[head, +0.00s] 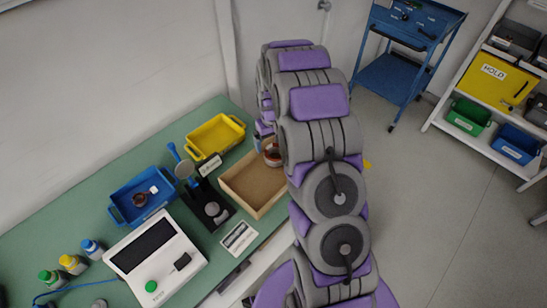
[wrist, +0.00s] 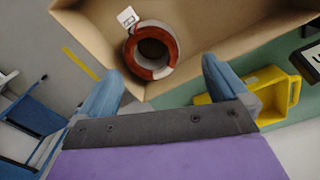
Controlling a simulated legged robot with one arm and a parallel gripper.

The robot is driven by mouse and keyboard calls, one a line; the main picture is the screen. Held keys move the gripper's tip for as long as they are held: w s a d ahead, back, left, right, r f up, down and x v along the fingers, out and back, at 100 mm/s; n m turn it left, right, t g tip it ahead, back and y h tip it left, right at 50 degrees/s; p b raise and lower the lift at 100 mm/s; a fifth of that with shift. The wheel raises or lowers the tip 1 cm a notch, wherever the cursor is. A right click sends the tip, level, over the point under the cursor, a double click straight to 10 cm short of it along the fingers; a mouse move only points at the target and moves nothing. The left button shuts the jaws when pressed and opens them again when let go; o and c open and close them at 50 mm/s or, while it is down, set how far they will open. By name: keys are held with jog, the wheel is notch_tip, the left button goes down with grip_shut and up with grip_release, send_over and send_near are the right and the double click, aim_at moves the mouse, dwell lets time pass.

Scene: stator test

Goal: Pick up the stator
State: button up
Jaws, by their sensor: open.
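The stator, a red and white ring with a dark hollow centre (wrist: 166,66), sits in an open cardboard box (wrist: 245,40) in the wrist view. A small white tag (wrist: 127,17) is beside it. My gripper (wrist: 165,74) is open, with its blue fingers apart at either side of the stator's near edge; nothing is held between them. In the head view the cardboard box (head: 246,202) stands on the green table. The stator (head: 272,153) shows at its far end, partly hidden by my arm.
A yellow bin (head: 215,136) stands behind the box. A blue bin (head: 143,195) holding a dark reddish part, a black stand (head: 208,204) and a white device (head: 156,262) are to the left. Open floor lies to the right, before a blue cart (head: 391,76).

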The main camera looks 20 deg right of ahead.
send_near(276, 155)
jog(key=shift+s+a+f, duration=0.3)
jog(key=shift+s+f, duration=0.1)
jog(key=shift+s, duration=0.2)
jog(key=shift+s+a+f, duration=0.3)
jog(key=shift+s+f, duration=0.1)
jog(key=shift+s, duration=0.15)
jog(key=shift+d+f+b, duration=0.35)
jog(key=shift+d+f, duration=0.1)
jog(key=shift+d, duration=0.05)
jog(key=f, duration=0.2)
jog(key=s+a+f+b, duration=0.1)
jog(key=f, duration=0.1)
jog(key=shift+s+a, duration=0.1)
jog(key=shift+f, duration=0.3)
jog(key=shift+w+f, duration=0.15)
jog(key=shift+w, duration=0.4)
jog(key=shift+c, duration=1)
jog(key=shift+w+r, duration=0.2)
jog(key=c, duration=0.5)
jog(key=shift+d+r, duration=0.1)
jog(key=shift+d, duration=0.2)
jog(key=c, duration=0.7)
jog(key=shift+c, duration=0.4)
